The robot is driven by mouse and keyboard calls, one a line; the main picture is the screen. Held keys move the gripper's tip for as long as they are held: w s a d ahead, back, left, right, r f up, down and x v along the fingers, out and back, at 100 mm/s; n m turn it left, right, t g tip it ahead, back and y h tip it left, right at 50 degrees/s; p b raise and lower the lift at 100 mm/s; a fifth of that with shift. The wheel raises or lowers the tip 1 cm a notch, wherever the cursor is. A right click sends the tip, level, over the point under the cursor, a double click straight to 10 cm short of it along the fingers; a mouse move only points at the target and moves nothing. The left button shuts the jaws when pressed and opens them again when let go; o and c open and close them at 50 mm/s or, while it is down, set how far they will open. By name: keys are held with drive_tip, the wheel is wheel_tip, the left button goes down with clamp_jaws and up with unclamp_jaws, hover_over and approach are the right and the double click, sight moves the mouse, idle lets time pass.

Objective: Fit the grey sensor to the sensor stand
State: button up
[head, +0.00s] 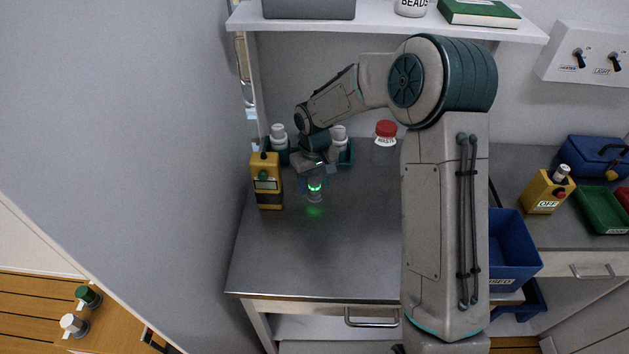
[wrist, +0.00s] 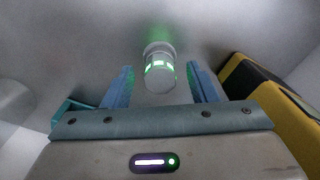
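A small grey cylinder with a glowing green ring (head: 315,188) stands upright on the metal bench, casting green light on the bench. It looks like the grey sensor on its stand, though I cannot clearly tell where one ends and the other begins. My gripper (head: 316,178) is just above and around its top. In the wrist view the lit cylinder (wrist: 160,78) sits between the two blue fingers, with a gap on each side. The fingers are apart and do not appear to touch it.
A yellow device (head: 267,183) stands close on the left. Behind is a teal tray (head: 347,156) with white bottles (head: 279,133). A red-lidded waste jar (head: 386,130) is farther right. A shelf (head: 380,20) hangs above. The bench front (head: 320,260) is clear.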

sight(317, 184)
wheel_tip(317, 184, up, 14)
drive_tip(key=b, duration=0.1)
idle(0.5)
idle(0.4)
drive_tip(key=s+d+r+m+t, duration=0.1)
drive_tip(key=s+d+m, duration=0.1)
drive_tip(key=s+d, duration=0.3)
drive_tip(key=s+d+m+t, duration=0.1)
drive_tip(key=s+d, duration=0.4)
drive_tip(key=s, duration=0.7)
drive_tip(key=s+d+r+m+t, duration=0.1)
drive_tip(key=s+d+m, duration=0.1)
drive_tip(key=s+d, duration=0.3)
drive_tip(key=shift+s+d+r+m, duration=0.3)
drive_tip(key=shift+s+d, duration=0.05)
drive_tip(key=shift+s, duration=1.6)
